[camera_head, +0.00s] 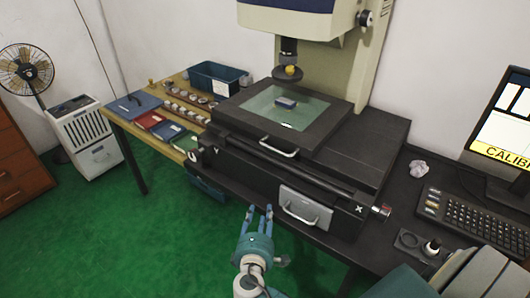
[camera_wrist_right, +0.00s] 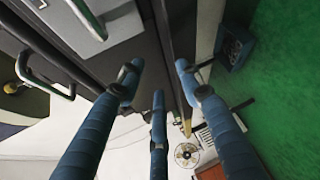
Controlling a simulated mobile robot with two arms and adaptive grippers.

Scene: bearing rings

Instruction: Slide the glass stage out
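The glass stage (camera_head: 312,108) is a pale green pane in a dark square frame on top of the black measuring machine. A small dark blue block (camera_head: 286,103) lies on the pane under the lens. A silver bar handle (camera_head: 279,150) is on the frame's front edge. My right gripper (camera_head: 259,208) is in front of the machine, below and left of that handle, apart from it. Its fingers are spread and empty; in the right wrist view three blue fingers (camera_wrist_right: 157,95) show nothing between them. My left gripper is not in view.
A silver front panel with a handle (camera_head: 300,205) is low on the machine, right of my gripper. A wooden table (camera_head: 150,140) at left carries colored books, small parts and a blue bin (camera_head: 217,77). A keyboard (camera_head: 455,212) and monitor are at right.

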